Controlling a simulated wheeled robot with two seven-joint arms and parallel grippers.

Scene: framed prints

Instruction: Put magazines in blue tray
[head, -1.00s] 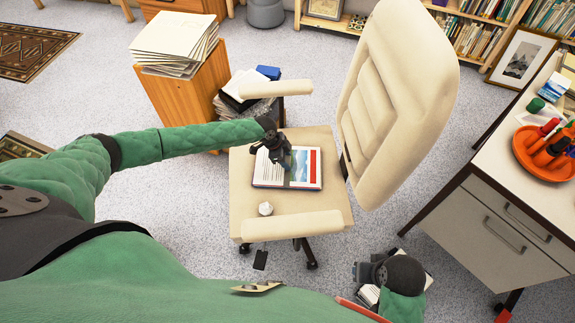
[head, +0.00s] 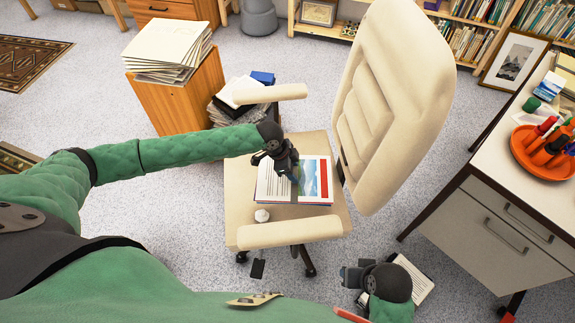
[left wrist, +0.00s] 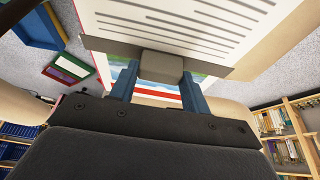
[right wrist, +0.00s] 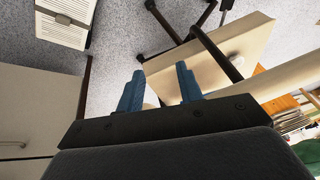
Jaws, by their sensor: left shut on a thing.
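The magazines (head: 268,178) show as a flat bundle with text on the left, a blue-green picture and a red edge, over the cream chair's seat. My left gripper (head: 292,170) is shut on a grey block (left wrist: 160,66) on a dark band across the bundle. The bundle (left wrist: 200,22) fills the top of the left wrist view and looks slightly raised. A blue-rimmed tray-like thing (left wrist: 42,40) is at upper left there; I cannot tell surely that it is the blue tray. My right gripper (head: 350,278) is low at the front; its fingers (right wrist: 157,85) are apart and empty.
The chair (head: 242,190) has armrests and a tall backrest right of the bundle. A wooden cabinet (head: 180,108) with papers stands behind left. A desk (head: 500,180) with an orange organiser (head: 535,160) is at right.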

